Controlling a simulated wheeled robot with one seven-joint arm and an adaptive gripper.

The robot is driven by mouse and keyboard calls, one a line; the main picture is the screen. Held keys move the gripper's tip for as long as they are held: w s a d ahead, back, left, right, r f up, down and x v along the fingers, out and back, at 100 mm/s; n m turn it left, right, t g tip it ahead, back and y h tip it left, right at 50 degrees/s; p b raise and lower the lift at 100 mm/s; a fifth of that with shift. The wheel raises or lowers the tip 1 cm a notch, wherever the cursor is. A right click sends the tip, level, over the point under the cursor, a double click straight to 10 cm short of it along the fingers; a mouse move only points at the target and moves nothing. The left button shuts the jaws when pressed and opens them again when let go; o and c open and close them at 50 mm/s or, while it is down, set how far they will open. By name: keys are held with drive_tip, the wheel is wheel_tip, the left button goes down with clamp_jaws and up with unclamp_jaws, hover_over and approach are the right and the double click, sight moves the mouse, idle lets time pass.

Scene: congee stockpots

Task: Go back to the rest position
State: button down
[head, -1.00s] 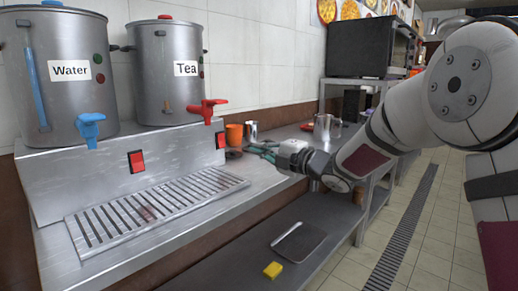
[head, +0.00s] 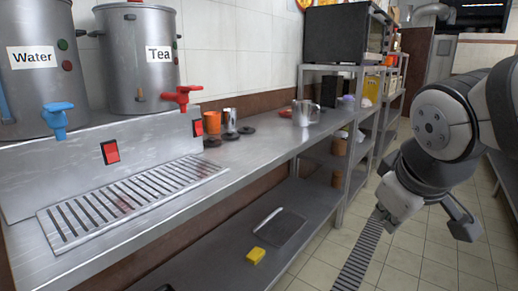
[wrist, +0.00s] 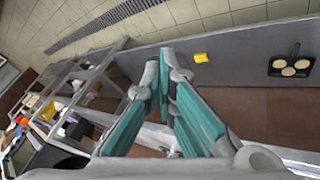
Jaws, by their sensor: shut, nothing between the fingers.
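My gripper (wrist: 164,72) shows in the wrist view with its teal fingers together and nothing between them. In the head view my arm is folded at the right, over the tiled aisle and clear of the counter; the fingers cannot be made out there. The steel stockpot labelled Water (head: 35,75) with a blue tap and the one labelled Tea (head: 140,65) with a red tap stand at the left, far from my arm.
The steel counter (head: 262,150) holds an orange cup (head: 212,122), a metal cylinder (head: 229,118) and a metal jug (head: 302,113). The aisle floor looks free.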

drive_tip(key=s+a+f+m+g+y, duration=0.1)
drive_tip(key=s+f+m+g, duration=0.2)
drive_tip(key=s, duration=0.9)
drive_tip(key=s+a+f+m+g+y, duration=0.1)
drive_tip(key=s+a+f+m+g, duration=0.15)
drive_tip(key=s, duration=0.95)
wheel_tip(320, 180, up, 29)
drive_tip(key=d+t+p, duration=0.1)
drive_tip(key=t+p, duration=0.2)
drive_tip(key=p, duration=2.4)
drive_tip(key=shift+w+d+f, duration=0.15)
drive_tip(key=shift+w+d, duration=0.05)
drive_tip(key=shift+w, duration=0.2)
